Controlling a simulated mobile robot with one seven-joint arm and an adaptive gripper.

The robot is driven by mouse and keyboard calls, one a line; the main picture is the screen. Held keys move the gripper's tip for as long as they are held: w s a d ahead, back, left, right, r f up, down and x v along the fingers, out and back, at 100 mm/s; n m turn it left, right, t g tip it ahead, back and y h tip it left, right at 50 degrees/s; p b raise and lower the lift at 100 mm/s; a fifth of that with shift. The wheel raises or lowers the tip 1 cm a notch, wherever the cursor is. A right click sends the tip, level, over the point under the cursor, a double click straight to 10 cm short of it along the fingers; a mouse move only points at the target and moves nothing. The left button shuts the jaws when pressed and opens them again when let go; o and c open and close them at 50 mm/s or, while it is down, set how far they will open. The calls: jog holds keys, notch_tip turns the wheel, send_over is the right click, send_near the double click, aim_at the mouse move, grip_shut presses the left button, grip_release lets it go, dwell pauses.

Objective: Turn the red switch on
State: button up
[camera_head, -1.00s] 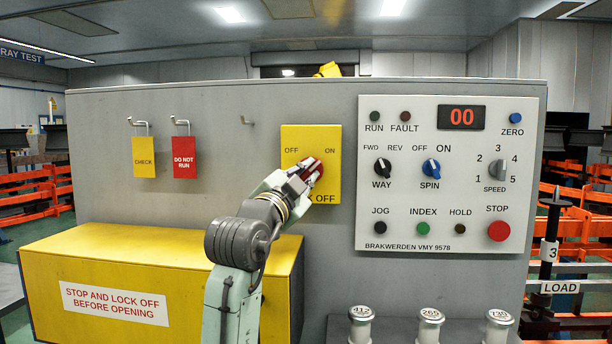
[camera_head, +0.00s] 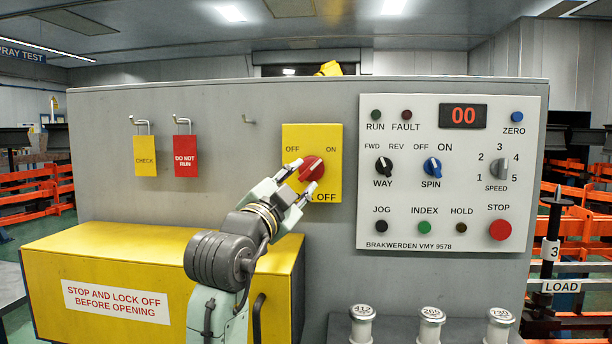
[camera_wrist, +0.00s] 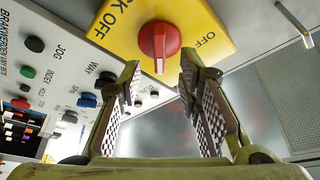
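The red switch (camera_head: 312,167) is a round knob with a raised grip on a yellow plate (camera_head: 332,185) marked OFF at upper left and ON at upper right. Its grip slants toward the upper right, the ON side. In the wrist view the knob (camera_wrist: 160,42) shows a white mark at the end of its grip, pointing down in the picture. My gripper (camera_head: 303,176) is in front of the plate, at the knob's lower left. In the wrist view my gripper (camera_wrist: 160,78) is open and empty, its fingers apart and short of the knob. The ON label is hidden there.
A control panel (camera_head: 450,240) with knobs and buttons is to the right of the plate. Two hanging tags, yellow (camera_head: 145,157) and red (camera_head: 185,155), are on hooks at left. A yellow box (camera_head: 110,250) juts out below. Metal cylinders (camera_head: 431,325) stand at the bottom.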

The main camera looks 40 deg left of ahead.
jog(key=v, duration=0.8)
jog(key=shift+w, duration=0.1)
